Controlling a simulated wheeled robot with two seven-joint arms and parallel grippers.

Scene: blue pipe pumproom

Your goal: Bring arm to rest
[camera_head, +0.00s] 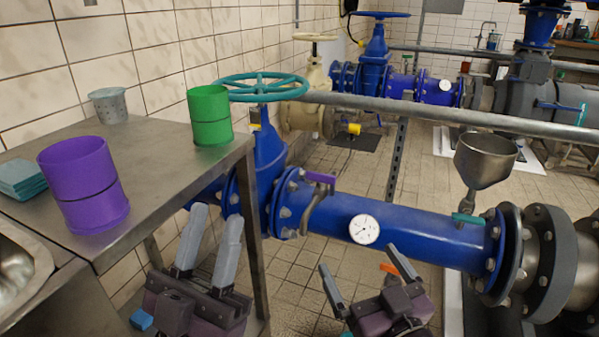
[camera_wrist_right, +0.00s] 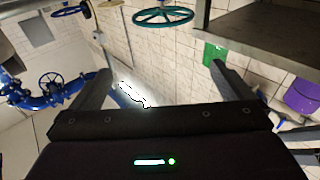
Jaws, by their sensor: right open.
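My left gripper (camera_head: 217,212) is low at the left of the head view, in front of the metal table's edge. Its two grey fingers point up, apart, with nothing between them. My right gripper (camera_head: 357,258) is low in the middle of the head view, in front of the blue pipe (camera_head: 430,240). Its fingers are spread and empty. The arms themselves are mostly out of view.
A metal table (camera_head: 165,160) at left holds a purple cylinder (camera_head: 85,185), a green cylinder (camera_head: 209,115), a grey cup (camera_head: 108,106) and teal cloths (camera_head: 20,178). A teal handwheel (camera_head: 262,87), a gauge (camera_head: 364,229) and a metal funnel (camera_head: 485,160) stand along the pipework.

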